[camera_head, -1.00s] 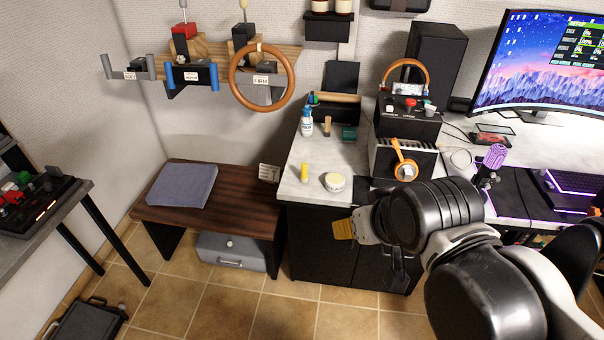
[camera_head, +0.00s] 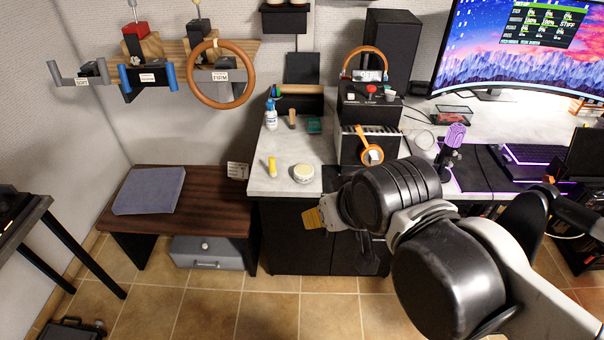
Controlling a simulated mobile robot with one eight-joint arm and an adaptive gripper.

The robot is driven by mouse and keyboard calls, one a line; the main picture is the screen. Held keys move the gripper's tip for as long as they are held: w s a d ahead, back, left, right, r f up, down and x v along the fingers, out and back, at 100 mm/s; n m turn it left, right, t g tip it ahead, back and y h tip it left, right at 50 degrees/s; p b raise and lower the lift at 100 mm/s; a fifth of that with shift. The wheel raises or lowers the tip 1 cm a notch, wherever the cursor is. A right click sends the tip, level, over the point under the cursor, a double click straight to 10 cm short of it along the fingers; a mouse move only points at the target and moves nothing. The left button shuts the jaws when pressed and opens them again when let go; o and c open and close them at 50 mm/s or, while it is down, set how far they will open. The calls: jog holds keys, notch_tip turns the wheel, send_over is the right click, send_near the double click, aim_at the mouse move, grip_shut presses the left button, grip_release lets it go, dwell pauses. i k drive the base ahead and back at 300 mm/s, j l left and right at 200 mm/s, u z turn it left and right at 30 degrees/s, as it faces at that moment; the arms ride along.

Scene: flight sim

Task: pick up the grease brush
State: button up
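A small upright tan item (camera_head: 292,119), which looks like the grease brush with a wooden handle, is on the light desk top (camera_head: 262,188) beside a white-and-blue bottle (camera_head: 271,115). Its bristles are too small to make out. My gripper (camera_head: 340,238) is in front of the desk's dark cabinet, below and right of the brush and well apart from it. One finger shows a yellowish pad; the other is dark against the cabinet. The fingers look spread, with nothing seen between them.
A yellow tube (camera_head: 272,167) and a round white tub (camera_head: 303,173) are near the desk's front edge. A green box (camera_head: 314,125) is right of the brush. An orange headset (camera_head: 369,152) and a control box (camera_head: 368,103) are farther right. A low wooden bench (camera_head: 205,210) is at left.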

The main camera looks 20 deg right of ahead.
aim_at(273, 169)
jog(key=i+j+z, duration=0.35)
jog(key=i+j, duration=0.2)
jog(key=i+j+z, duration=0.35)
jog(key=i+j, duration=0.15)
jog(key=j, duration=0.2)
